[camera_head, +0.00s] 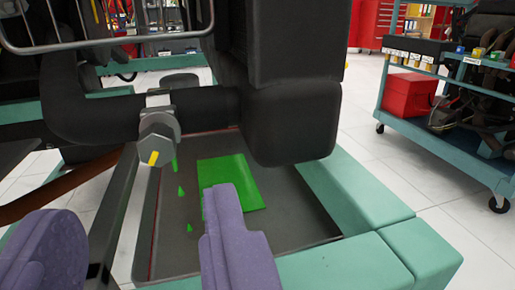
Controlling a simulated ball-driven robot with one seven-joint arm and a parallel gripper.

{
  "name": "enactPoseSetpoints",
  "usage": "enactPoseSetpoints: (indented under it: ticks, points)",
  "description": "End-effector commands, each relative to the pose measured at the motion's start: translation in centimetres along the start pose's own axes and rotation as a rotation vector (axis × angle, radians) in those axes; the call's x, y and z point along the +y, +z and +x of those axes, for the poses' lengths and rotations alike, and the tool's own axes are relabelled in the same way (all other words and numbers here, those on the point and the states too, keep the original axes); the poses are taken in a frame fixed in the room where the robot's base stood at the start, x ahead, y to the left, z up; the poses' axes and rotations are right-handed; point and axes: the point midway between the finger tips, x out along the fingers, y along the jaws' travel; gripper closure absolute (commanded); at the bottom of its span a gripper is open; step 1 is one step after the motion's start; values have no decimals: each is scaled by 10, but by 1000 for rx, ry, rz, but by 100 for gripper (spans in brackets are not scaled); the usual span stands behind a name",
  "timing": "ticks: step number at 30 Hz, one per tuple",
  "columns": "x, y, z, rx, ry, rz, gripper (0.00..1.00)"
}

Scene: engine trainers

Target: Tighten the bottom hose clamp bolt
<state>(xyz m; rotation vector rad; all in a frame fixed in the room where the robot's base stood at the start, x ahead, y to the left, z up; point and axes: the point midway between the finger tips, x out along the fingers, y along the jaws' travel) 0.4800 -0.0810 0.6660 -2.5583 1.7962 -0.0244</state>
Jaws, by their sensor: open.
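The hose clamp (158,98) is a light metal band around a black hose (90,115) at the upper left. Its hex bolt (153,146) faces me below the band, with a yellow mark on the head. Green drops hang in the air below the clamp. My gripper (142,240) shows two purple fingers at the bottom of the view, spread apart and empty. The bolt is above and beyond the gap between them, and neither finger touches it.
A dark tray (290,235) with a green puddle (230,180) lies below, inside a teal frame (370,195). A black engine block (290,110) hangs at the centre. A brown hose (60,185) crosses at left. A teal cart (405,95) with a red box (409,95) stands at right.

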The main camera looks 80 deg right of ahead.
Motion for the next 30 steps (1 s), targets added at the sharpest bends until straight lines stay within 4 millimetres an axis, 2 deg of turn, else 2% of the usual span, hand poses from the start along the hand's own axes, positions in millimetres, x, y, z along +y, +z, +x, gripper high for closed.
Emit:
enactPoseSetpoints:
  ticks: [3,9,13,20,26,30]
  points:
    - [0,3,23,-1,2,2,54]
    - [-1,2,53,-3,1,2,54]
    - [-1,1,61,-2,-1,2,54]
    - [-1,0,62,-3,-1,3,54]
    - [-1,0,62,-3,-2,3,98]
    - [-2,0,62,-3,-2,11,100]
